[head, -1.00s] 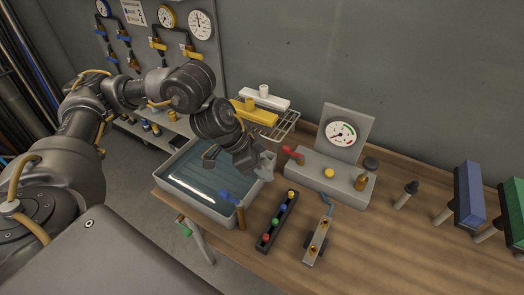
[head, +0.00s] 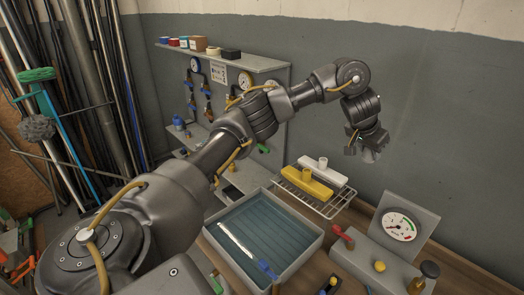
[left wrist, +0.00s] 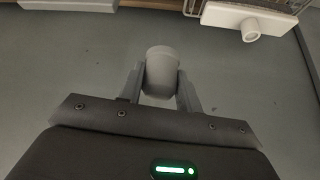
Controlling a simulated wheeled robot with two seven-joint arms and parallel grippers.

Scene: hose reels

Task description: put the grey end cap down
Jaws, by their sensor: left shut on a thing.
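My left gripper (head: 366,146) is raised in front of the grey wall, above and to the right of the wire rack in the head view. In the left wrist view the gripper (left wrist: 160,88) has its two fingers shut on the sides of the grey end cap (left wrist: 161,68), a rounded, plain grey piece. The cap also shows small at the fingers in the head view (head: 370,155), partly hidden by them. It is clear of the rack and bench. My right gripper is not in view.
A wire rack (head: 325,211) holds a yellow piece (head: 308,183) and a white piece (head: 322,170). A water tray (head: 312,253) stands in front of it. A gauge stand (head: 406,222) is at the right. A shelf (head: 225,59) with small boxes hangs on the wall.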

